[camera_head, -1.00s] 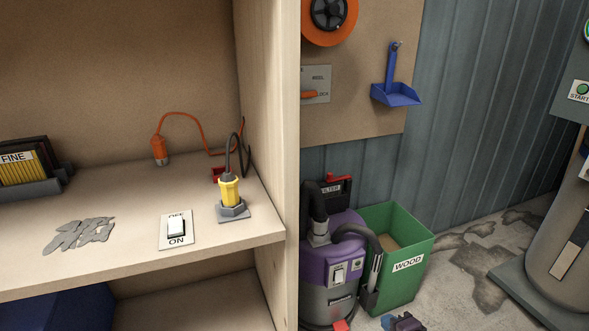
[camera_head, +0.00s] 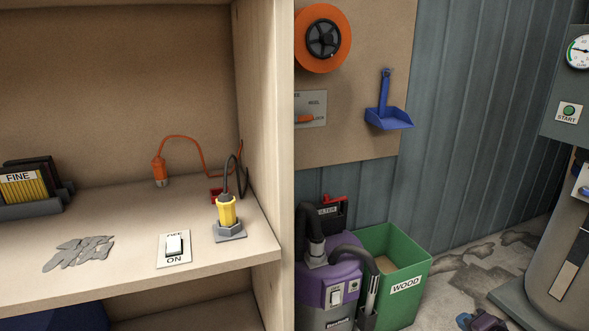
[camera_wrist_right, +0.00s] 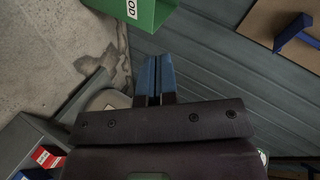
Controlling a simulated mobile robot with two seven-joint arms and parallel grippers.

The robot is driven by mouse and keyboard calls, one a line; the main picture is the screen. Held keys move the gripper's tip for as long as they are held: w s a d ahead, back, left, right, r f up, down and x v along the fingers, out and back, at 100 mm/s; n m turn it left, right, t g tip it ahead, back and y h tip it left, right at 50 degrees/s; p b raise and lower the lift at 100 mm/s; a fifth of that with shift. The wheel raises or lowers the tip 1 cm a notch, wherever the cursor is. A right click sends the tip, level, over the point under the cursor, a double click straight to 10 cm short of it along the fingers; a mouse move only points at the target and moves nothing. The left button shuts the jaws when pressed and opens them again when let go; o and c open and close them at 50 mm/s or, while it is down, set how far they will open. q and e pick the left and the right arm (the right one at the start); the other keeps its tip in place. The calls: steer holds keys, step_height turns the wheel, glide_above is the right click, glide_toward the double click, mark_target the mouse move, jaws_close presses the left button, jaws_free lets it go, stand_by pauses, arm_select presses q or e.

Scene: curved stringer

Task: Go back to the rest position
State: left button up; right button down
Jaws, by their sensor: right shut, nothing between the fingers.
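My right gripper (camera_head: 466,320) shows as a small dark blue shape at the bottom edge of the head view, in front of the grey floor and right of the green bin. In the right wrist view its two blue fingers (camera_wrist_right: 153,72) are together with nothing between them. The fingers point toward the corrugated wall and are apart from everything around them. My left gripper is in neither view.
A wooden shelf (camera_head: 110,265) holds a yellow plug (camera_head: 227,210), a switch (camera_head: 174,248) and grey gloves (camera_head: 79,252). A purple vacuum (camera_head: 330,280) and green WOOD bin (camera_head: 405,284) stand on the floor. A grey START machine (camera_head: 553,262) stands right; bare floor (camera_head: 475,268) lies between.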

steer(key=s+a+f+n+g, duration=0.25)
steer(key=s+n, duration=0.45)
steer(key=s, duration=0.9)
steer(key=s+a+f+n+g, duration=0.15)
steer(key=s+a+n, duration=0.4)
steer(key=s, duration=1.15)
steer(key=s+a+r+n, duration=0.2)
steer(key=s+r+n, duration=0.2)
steer(key=s+n, duration=0.5)
steer(key=shift+s+a+m+t+h, duration=0.6)
steer(key=shift+a+m+t+h, duration=0.15)
steer(key=shift+a+m, duration=2.6)
arm_select(q)
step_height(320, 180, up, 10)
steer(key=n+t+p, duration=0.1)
steer(key=p, duration=1.2)
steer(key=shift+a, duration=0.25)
arm_select(e)
step_height(320, 180, up, 10)
steer(key=m+t, duration=0.1)
steer(key=m, duration=0.1)
steer(key=shift+w+d, duration=0.2)
steer(key=shift+d, duration=0.2)
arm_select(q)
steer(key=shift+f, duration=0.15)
arm_select(e)
steer(key=shift+f+h, duration=0.1)
steer(key=shift+h, duration=0.15)
